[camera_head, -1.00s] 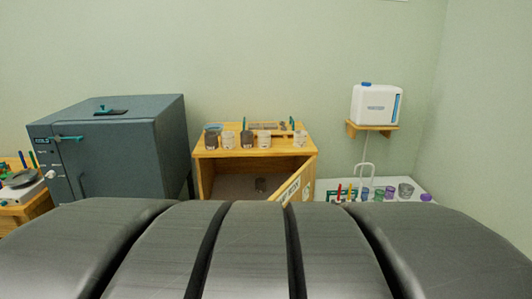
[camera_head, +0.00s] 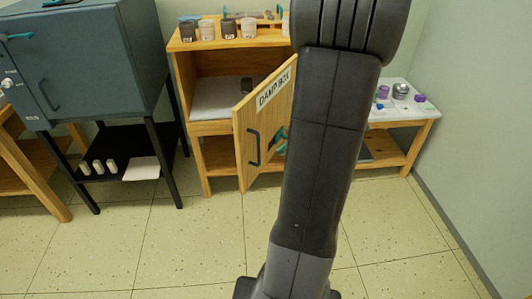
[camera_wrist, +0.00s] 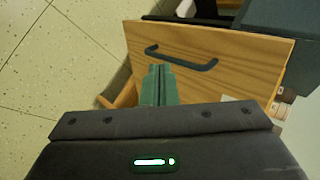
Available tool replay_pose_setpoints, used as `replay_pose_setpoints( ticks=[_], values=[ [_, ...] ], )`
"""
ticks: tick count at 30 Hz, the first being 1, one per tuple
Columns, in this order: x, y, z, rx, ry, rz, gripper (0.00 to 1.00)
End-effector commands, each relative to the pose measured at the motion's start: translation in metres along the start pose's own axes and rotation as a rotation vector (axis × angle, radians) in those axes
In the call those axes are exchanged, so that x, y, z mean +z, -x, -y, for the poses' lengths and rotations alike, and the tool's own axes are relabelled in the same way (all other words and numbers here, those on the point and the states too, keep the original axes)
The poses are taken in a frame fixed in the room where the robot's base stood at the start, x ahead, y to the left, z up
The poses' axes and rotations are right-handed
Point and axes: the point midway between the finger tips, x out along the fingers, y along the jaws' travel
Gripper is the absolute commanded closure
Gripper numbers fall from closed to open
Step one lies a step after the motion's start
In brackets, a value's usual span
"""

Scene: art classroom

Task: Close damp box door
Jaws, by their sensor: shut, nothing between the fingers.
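The damp box (camera_head: 189,78) is a wooden cabinet in the middle of the head view. Its door (camera_head: 252,124) stands ajar, swung out into the room, with the "DAMP BOX" label and a dark handle (camera_head: 253,149) on the face I see. My gripper (camera_head: 281,142) shows as a teal tip in front of the door, to the right of the handle. In the wrist view its green fingers (camera_wrist: 158,82) are together and empty, beside the door's handle (camera_wrist: 182,58). Whether they touch the door is unclear.
A blue-grey kiln (camera_head: 85,60) on black legs stands left of the box. Several jars (camera_head: 207,29) stand on the box top. A white-topped table (camera_head: 412,110) with cups is at the right, partly hidden by my arm. The tiled floor (camera_head: 200,245) in front is clear.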

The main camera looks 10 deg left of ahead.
Motion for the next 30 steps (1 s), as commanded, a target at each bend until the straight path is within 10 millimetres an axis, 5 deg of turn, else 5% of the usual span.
replay_pose_setpoints(
  ticks=[5,16,30],
  values=[
    [0.001,-0.021,0.0,-0.002,-0.001,0.006,1.0],
    [0.002,-0.1,0.0,0.001,-0.002,0.007,1.0],
    [0.001,-0.127,0.028,0.001,0.0,0.001,1.0]
  ],
)
